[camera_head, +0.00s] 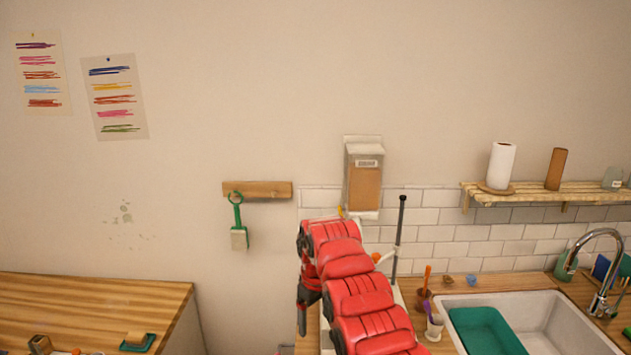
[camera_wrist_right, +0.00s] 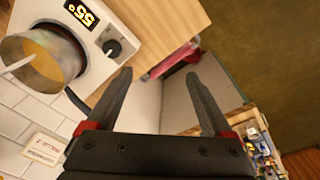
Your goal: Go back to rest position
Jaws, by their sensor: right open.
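My right arm rises in the middle of the head view, in front of the right counter. Its dark right gripper (camera_head: 304,312) hangs downward at the counter's left end. In the right wrist view the right gripper (camera_wrist_right: 158,78) has its two fingers wide apart, with nothing between them. My left gripper is not in view.
A hotplate (camera_wrist_right: 107,27) reading 55 carries a metal pot (camera_wrist_right: 62,75) of yellow liquid, close to the left finger in the wrist view. A green-handled brush (camera_head: 238,236) hangs on the wall. A gap separates the left counter (camera_head: 90,297).

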